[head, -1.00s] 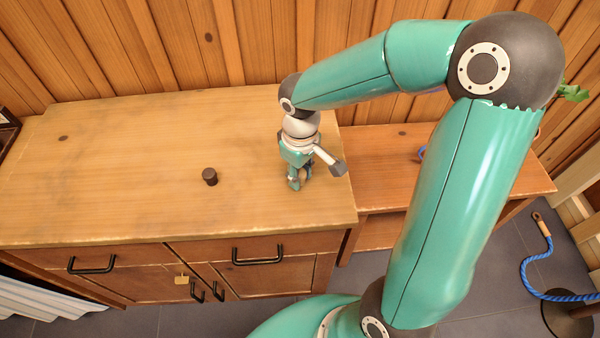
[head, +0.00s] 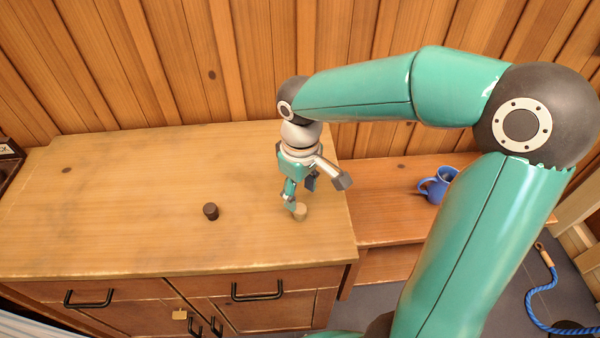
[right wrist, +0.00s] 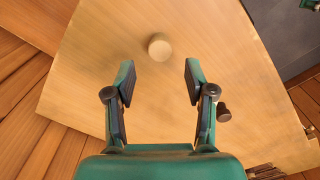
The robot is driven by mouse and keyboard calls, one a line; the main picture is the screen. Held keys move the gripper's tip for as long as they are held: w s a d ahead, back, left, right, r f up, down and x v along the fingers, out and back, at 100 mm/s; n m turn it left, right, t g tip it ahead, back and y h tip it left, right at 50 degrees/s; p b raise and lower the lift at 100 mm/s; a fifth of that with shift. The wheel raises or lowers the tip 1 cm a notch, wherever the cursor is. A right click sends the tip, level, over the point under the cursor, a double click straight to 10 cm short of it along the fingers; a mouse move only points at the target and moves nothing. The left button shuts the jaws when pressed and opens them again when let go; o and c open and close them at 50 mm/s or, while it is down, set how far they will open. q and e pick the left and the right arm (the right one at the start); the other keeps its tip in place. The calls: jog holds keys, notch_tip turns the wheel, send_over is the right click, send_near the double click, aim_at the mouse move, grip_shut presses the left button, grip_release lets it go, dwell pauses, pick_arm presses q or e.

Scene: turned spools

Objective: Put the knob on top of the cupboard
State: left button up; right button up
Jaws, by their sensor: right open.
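A pale wooden knob (head: 301,213) stands on the top of the wooden cupboard (head: 120,200), towards its right end. It also shows in the right wrist view (right wrist: 159,46). A dark brown, short round piece (head: 211,211) stands on the same top to the left; the right wrist view shows it too (right wrist: 223,112). My right gripper (head: 300,194) is open, just above and behind the pale knob. In the right wrist view its fingers (right wrist: 160,78) are spread with nothing between them, and the knob lies beyond the tips. My left gripper is not in view.
A lower wooden bench (head: 385,205) adjoins the cupboard on the right, with a blue mug (head: 437,187) on it. A plank wall (head: 180,70) rises behind. A blue rope (head: 537,300) is at the lower right. The cupboard top's left part is clear.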

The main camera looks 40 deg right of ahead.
aim_at(300, 208)
jog(key=shift+r, duration=2.7)
